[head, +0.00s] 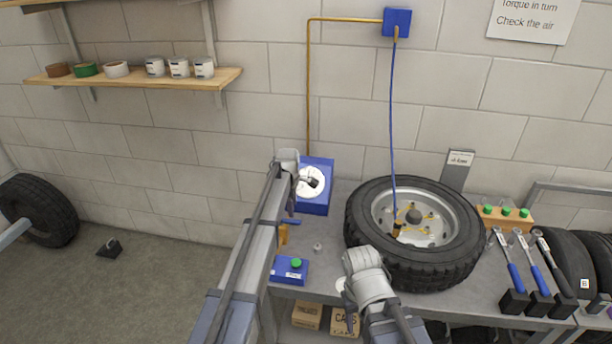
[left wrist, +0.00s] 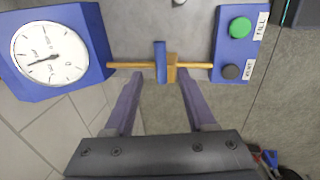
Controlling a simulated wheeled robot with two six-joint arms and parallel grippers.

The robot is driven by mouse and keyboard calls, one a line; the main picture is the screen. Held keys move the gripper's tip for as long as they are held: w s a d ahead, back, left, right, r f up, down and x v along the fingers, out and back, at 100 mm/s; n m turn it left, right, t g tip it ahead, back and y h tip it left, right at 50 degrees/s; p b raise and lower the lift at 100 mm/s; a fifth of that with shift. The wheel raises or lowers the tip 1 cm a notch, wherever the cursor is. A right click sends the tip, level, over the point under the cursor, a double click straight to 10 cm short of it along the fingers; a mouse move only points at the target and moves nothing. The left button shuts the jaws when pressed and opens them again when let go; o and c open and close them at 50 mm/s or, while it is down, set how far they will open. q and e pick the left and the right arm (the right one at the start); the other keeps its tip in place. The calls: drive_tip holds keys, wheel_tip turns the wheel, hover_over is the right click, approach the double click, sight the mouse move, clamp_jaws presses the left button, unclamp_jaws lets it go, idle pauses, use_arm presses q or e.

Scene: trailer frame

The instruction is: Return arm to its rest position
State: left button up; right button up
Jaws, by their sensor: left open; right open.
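My left gripper (left wrist: 161,76) is open in the left wrist view, its two purple fingers apart. The fingers point at a brass valve pipe (left wrist: 190,65) with a blue lever (left wrist: 160,62), which shows between the fingertips; I cannot tell whether they touch it. In the head view my left arm (head: 262,230) reaches up over the bench's left edge and hides most of that gripper.
A gauge (head: 310,183) and a blue button box (head: 290,271) flank the valve. A wheel (head: 460,255) lies on the bench (head: 335,220), with a blue hose (head: 391,110) running down to its hub. Torque wrenches (head: 530,265) stand at right. Floor (head: 130,290) at left is mostly clear.

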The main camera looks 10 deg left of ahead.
use_arm(q)
drive_tip(key=s+d+m, duration=0.4)
drive_tip(key=s+m, duration=0.3)
drive_tip(key=s, duration=0.6)
drive_tip(key=s+d+m+g, duration=0.1)
drive_tip(key=s+d+m, duration=0.3)
drive_tip(key=s, duration=0.9)
drive_tip(key=s+d+m+g+y, duration=0.1)
drive_tip(key=s+d+m, duration=0.3)
drive_tip(key=s+m, duration=0.6)
drive_tip(key=s, duration=0.3)
drive_tip(key=shift+s+f+m, duration=0.15)
drive_tip(key=shift+s+m, duration=0.15)
